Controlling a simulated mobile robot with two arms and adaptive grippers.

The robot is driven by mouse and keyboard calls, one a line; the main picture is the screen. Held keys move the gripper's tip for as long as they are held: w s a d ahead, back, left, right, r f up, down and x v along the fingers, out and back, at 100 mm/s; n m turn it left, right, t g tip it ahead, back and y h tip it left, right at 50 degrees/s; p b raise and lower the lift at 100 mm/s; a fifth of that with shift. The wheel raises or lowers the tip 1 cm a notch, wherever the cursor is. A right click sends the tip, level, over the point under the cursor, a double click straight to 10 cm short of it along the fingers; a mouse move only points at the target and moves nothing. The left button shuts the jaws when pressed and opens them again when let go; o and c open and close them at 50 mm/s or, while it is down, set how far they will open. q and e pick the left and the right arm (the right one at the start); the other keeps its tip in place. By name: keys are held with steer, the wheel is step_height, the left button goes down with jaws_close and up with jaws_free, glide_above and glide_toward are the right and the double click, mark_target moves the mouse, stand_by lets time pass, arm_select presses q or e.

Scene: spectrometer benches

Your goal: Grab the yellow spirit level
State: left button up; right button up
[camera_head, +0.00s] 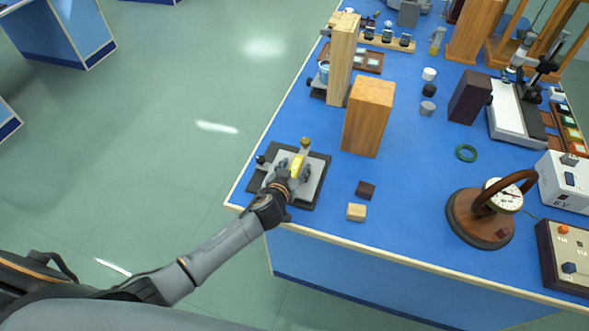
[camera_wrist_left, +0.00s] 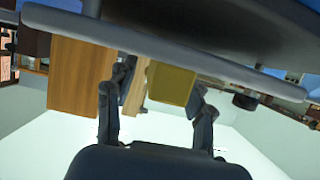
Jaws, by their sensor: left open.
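The yellow spirit level (camera_head: 297,163) is a small bright yellow piece on the light metal plate of a dark-based stand (camera_head: 266,181) near the table's front left corner. My left gripper (camera_head: 293,171) is right at it, with its fingers open and partly hiding it. In the left wrist view, the yellow level (camera_wrist_left: 171,84) shows between the two spread fingers of my left gripper (camera_wrist_left: 160,95), with gaps at both sides; contact cannot be made out. My right gripper is in neither view.
A wooden block (camera_head: 368,115) and a tall wooden post (camera_head: 341,60) stand behind the stand. A dark small block (camera_head: 365,190) and a light small block (camera_head: 356,212) lie to its right. A round dial instrument (camera_head: 480,218) stands farther right. Blue table surface (camera_head: 420,190) is free between.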

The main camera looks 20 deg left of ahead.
arm_select(q)
jaws_close()
steer(key=shift+r, duration=0.15)
